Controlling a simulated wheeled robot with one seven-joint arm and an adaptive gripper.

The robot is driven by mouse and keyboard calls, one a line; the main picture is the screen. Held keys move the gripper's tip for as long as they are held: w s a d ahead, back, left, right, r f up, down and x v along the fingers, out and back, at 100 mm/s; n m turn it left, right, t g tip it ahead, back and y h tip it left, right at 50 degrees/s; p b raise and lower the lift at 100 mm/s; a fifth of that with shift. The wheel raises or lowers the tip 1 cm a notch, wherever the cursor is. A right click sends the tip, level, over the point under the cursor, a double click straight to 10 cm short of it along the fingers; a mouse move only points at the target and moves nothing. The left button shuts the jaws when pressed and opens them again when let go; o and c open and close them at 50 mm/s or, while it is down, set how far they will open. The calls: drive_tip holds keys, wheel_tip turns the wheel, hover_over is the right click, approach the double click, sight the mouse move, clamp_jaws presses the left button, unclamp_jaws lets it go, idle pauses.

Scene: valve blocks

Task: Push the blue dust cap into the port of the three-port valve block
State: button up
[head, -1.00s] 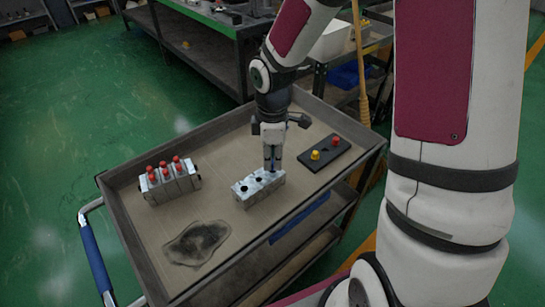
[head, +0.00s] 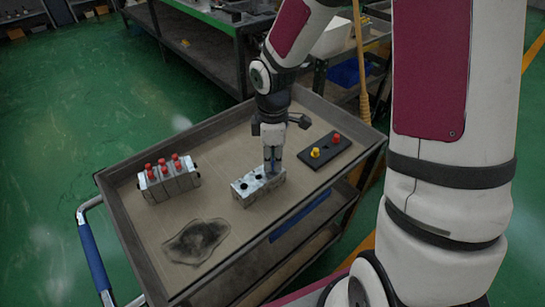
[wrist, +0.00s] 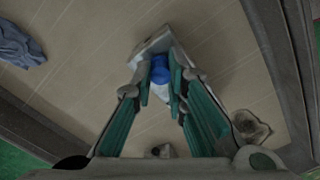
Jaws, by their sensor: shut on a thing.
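The three-port valve block (head: 246,190) is a grey metal block in the middle of the cart top. Dark open ports show on its left and middle part. My gripper (head: 271,168) points down over the block's right end. In the wrist view my gripper (wrist: 160,88) is shut on the blue dust cap (wrist: 160,70), which sits between the two fingertips. The valve block (wrist: 150,45) shows partly behind the cap and fingers. The cap is at or just over the right-hand port. Fingers hide the contact, so I cannot tell how deep it sits.
A second block with several red caps (head: 168,180) stands at the left. A black holder (head: 325,150) with a yellow and a red cap lies at the right. A dark patch (head: 197,241) marks the front. A blue-grey cloth (wrist: 18,45) shows in the wrist view. Raised rims edge the cart.

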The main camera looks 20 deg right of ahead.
drive_tip(key=shift+f, duration=0.25)
drive_tip(key=o, duration=0.8)
drive_tip(key=shift+c, duration=0.2)
wheel_tip(320, 180, up, 12)
drive_tip(key=s+r+m+t+p, duration=0.2)
drive_tip(key=s+r+m+p, duration=0.3)
drive_tip(key=s+r, duration=0.5)
drive_tip(key=s+r+m+t+p, duration=0.2)
drive_tip(key=s+r+m+p, duration=0.2)
drive_tip(key=s+r+m, duration=0.4)
drive_tip(key=s+r, duration=0.3)
drive_tip(key=s, duration=0.4)
drive_tip(key=shift+d+m+p, duration=0.15)
drive_tip(key=shift+m+p, duration=0.2)
drive_tip(key=shift+m, duration=0.05)
